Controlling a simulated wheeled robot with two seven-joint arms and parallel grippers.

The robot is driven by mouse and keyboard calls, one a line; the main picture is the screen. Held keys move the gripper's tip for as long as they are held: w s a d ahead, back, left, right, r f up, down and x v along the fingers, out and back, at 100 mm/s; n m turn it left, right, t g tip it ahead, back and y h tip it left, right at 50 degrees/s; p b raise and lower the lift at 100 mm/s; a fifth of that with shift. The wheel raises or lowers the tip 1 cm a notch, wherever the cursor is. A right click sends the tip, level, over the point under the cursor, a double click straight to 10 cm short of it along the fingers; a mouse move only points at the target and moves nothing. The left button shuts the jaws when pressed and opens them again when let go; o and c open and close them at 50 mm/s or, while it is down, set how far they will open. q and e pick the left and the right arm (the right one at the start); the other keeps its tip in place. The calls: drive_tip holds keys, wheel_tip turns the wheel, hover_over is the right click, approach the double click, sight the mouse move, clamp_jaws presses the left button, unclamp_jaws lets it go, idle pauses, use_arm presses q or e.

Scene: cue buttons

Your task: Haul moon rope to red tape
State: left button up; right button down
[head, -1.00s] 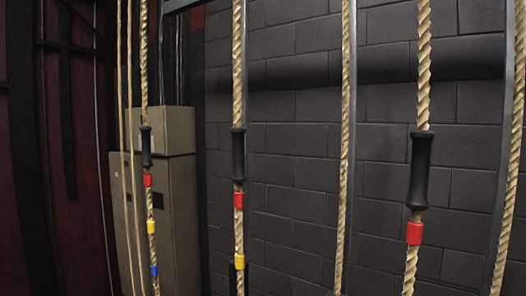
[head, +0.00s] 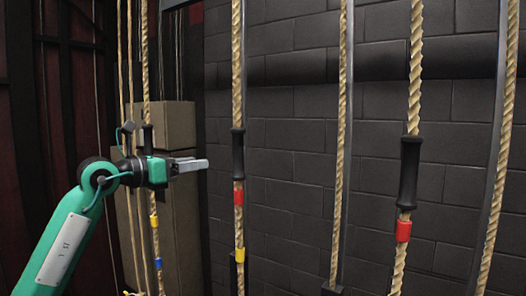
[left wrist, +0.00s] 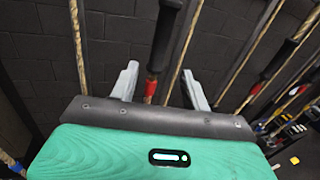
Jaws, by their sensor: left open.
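Three ropes have black handles in the head view. The left one, handle (head: 148,138), has yellow tape (head: 154,221) and blue tape (head: 158,263), and my gripper covers part of it. The middle one, handle (head: 238,155), has red tape (head: 239,193) and yellow tape (head: 239,255). The right one, handle (head: 409,172), has red tape (head: 403,231). No moon sign is readable. My left gripper (head: 205,163) is open and empty, left of the middle handle. In the left wrist view, a black handle (left wrist: 167,35) and red tape (left wrist: 151,88) appear between its fingers, beyond them.
Plain ropes (head: 341,130) hang between and beside the handled ones, with dark upright rails near them. A dark block wall (head: 290,150) stands behind, and a grey-brown cabinet (head: 180,215) at the left. Small coloured items (left wrist: 295,130) show at the wrist view's right edge.

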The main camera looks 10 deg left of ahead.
sight(238, 153)
use_arm(q)
drive_tip(key=p+x, duration=0.2)
drive_tip(key=x, duration=0.2)
drive_tip(key=r+p+x, duration=0.1)
drive_tip(key=x, duration=0.3)
drive_tip(key=p+x, duration=0.2)
drive_tip(key=x, duration=0.2)
drive_tip(key=shift+d+r+p, duration=0.1)
drive_tip(key=shift+r+p, duration=0.2)
drive_tip(key=shift+p, duration=0.05)
drive_tip(key=shift+w+d+f, duration=0.15)
drive_tip(key=shift+w+d, duration=0.25)
drive_tip(key=shift+w, duration=0.2)
drive_tip(key=shift+c, duration=0.5)
clamp_jaws()
drive_tip(key=shift+f, duration=0.1)
